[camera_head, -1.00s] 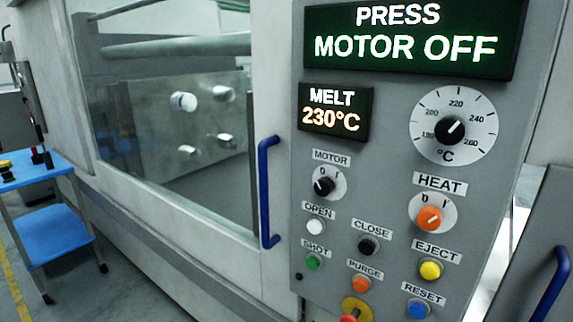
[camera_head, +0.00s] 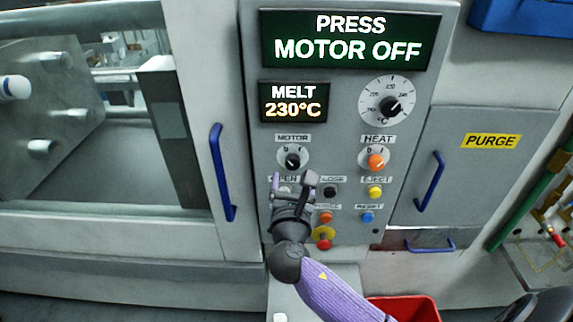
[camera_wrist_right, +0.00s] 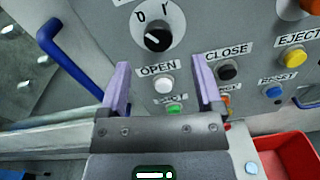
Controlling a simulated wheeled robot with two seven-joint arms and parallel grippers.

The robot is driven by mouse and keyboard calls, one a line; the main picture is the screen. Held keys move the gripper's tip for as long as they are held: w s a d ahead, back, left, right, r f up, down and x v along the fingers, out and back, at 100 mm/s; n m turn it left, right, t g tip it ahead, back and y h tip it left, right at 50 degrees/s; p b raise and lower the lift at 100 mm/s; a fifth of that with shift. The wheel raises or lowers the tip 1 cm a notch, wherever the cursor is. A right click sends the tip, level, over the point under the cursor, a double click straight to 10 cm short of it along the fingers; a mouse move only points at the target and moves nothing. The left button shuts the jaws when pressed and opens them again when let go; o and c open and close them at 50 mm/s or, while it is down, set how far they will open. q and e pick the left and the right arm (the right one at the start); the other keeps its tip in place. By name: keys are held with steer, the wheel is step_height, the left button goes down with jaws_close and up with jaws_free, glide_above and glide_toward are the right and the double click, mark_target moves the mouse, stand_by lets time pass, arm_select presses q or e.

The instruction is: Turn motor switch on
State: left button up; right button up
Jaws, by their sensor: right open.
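The black motor switch (camera_head: 292,160) is a round knob on a white dial under the MOTOR label. In the right wrist view the motor switch (camera_wrist_right: 157,38) has its white mark slanting toward the 0 side. The display (camera_head: 348,40) reads PRESS MOTOR OFF. My right gripper (camera_head: 294,182) is open and empty in front of the panel, just below the motor switch. In the right wrist view its purple fingers (camera_wrist_right: 160,75) stand either side of the white OPEN button (camera_wrist_right: 164,85), with the motor switch above the fingertips. Contact cannot be told. My left gripper is not in view.
The orange HEAT knob (camera_head: 376,161) is right of the motor switch. Several push buttons, including the yellow EJECT button (camera_head: 375,192), sit below. A blue door handle (camera_head: 222,172) stands left of the panel. A red bin (camera_head: 405,308) is at the bottom.

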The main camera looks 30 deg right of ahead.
mark_target(292, 166)
steer(key=x, duration=0.4)
steer(key=shift+w+a, duration=0.1)
steer(key=shift+w, duration=0.05)
steer(key=shift+w+d, duration=0.1)
steer(key=shift+d, duration=0.1)
steer(key=shift+a, duration=0.1)
jaws_close()
